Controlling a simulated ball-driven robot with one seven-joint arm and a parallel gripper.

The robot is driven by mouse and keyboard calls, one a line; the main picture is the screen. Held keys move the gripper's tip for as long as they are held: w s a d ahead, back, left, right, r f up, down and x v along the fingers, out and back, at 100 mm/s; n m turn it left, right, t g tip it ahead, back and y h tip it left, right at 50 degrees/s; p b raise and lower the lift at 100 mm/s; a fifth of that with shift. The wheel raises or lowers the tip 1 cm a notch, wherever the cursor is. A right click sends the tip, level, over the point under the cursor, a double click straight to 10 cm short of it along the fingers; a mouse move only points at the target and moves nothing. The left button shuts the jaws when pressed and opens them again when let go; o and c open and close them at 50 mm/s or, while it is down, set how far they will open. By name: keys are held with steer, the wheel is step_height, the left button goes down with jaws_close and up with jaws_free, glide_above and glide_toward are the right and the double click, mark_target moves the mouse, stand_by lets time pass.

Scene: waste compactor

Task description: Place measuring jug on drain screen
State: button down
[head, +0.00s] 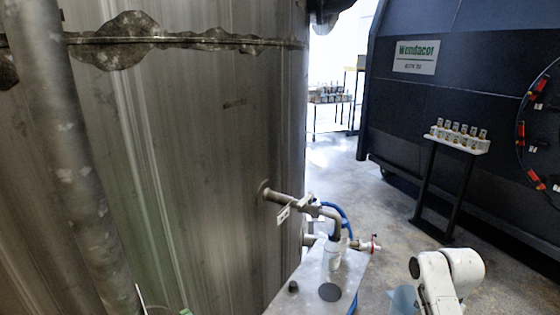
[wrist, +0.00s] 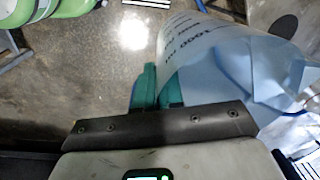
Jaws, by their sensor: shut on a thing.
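A translucent light-blue measuring jug (wrist: 215,55) with printed marks fills the upper right of the wrist view. My gripper (wrist: 157,88), with teal fingers, is shut on the jug's near side, and the jug is tilted across the picture. In the head view a pale blue part of the jug (head: 403,301) shows at the bottom edge beside my white arm. A dark round disc (head: 330,292), which looks like the drain screen, lies flat on a grey metal plate (head: 300,281). The jug is right of the plate and apart from the disc.
A pipe with a valve (head: 290,200) juts from the big steel tank (head: 200,150) over the plate. Open floor (head: 390,225) lies beyond.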

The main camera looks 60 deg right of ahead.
steer(key=w+a+f+n, duration=0.25)
steer(key=w+a, duration=0.25)
steer(key=w, duration=0.3)
steer(key=w+a+f+n+b, duration=0.1)
steer(key=w+a+n, duration=0.35)
steer(key=w, duration=0.35)
steer(key=w+a+f+n, duration=0.1)
steer(key=w+a+n, duration=0.3)
steer(key=w, duration=0.5)
steer(key=w+a+f+n, duration=0.1)
steer(key=w+a+n, duration=0.1)
steer(key=a, duration=0.7)
steer(key=w+a+f+n, duration=0.2)
steer(key=w+a+n, duration=0.1)
steer(key=a, duration=0.6)
steer(key=w+a+f+n+b, duration=0.1)
steer(key=w+a+n, duration=0.2)
steer(key=a, duration=0.6)
steer(key=shift+w+f+n+g+y, duration=0.3)
steer(key=shift+f+n+y, duration=0.1)
steer(key=shift+n, duration=0.5)
